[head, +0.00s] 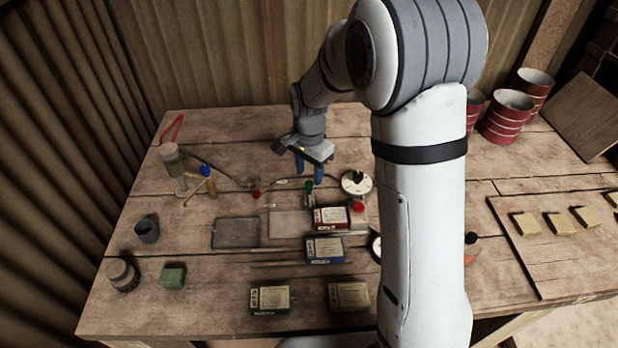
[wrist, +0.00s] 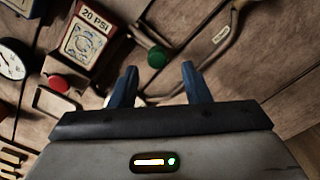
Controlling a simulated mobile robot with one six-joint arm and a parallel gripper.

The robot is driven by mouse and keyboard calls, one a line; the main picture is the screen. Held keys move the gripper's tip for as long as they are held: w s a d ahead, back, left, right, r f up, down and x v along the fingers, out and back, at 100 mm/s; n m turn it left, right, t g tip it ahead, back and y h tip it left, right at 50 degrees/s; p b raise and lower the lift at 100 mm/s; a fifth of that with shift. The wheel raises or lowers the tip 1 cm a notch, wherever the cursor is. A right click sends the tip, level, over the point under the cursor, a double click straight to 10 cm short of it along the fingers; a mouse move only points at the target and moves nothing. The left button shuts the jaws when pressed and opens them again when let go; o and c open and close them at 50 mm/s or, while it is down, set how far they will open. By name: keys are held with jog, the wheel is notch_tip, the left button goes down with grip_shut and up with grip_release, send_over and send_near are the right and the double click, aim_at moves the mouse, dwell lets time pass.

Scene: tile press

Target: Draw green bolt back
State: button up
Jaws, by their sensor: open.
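The green bolt's round knob (wrist: 157,57) shows in the wrist view, just beyond and between my open fingertips, with a short rod running up-left from it beside the red box. In the head view the green knob (head: 309,186) stands behind the red box. My gripper (wrist: 156,76) is open and empty, its two blue fingers apart. In the head view the gripper (head: 309,170) hangs pointing down just behind the green knob. I cannot tell whether the fingers touch it; a gap seems to show.
A red box (head: 331,218) marked 20 PSI in the wrist view, a round dial (head: 356,183) and a red button (head: 358,207) stand close to the bolt. A blue box (head: 325,250) lies in front. A dark plate (head: 236,232) lies left. A curved lever (wrist: 214,48) runs nearby.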

aim_at(309, 181)
jog(key=shift+r, duration=2.3)
jog(key=shift+s+d+r, duration=0.15)
jog(key=shift+r, duration=0.05)
jog(key=s+d+r+n+t, duration=0.1)
jog(key=s+d+r+n, duration=0.1)
jog(key=s, duration=0.5)
jog(key=s+d+r+n+t, duration=0.1)
jog(key=s+d+r+n, duration=0.2)
jog(key=s, duration=0.5)
jog(key=s+d+r+n+t, duration=0.1)
jog(key=s+d+r+n, duration=0.2)
jog(key=s+d, duration=0.3)
jog(key=shift+s+n, duration=0.5)
jog(key=shift+s, duration=0.45)
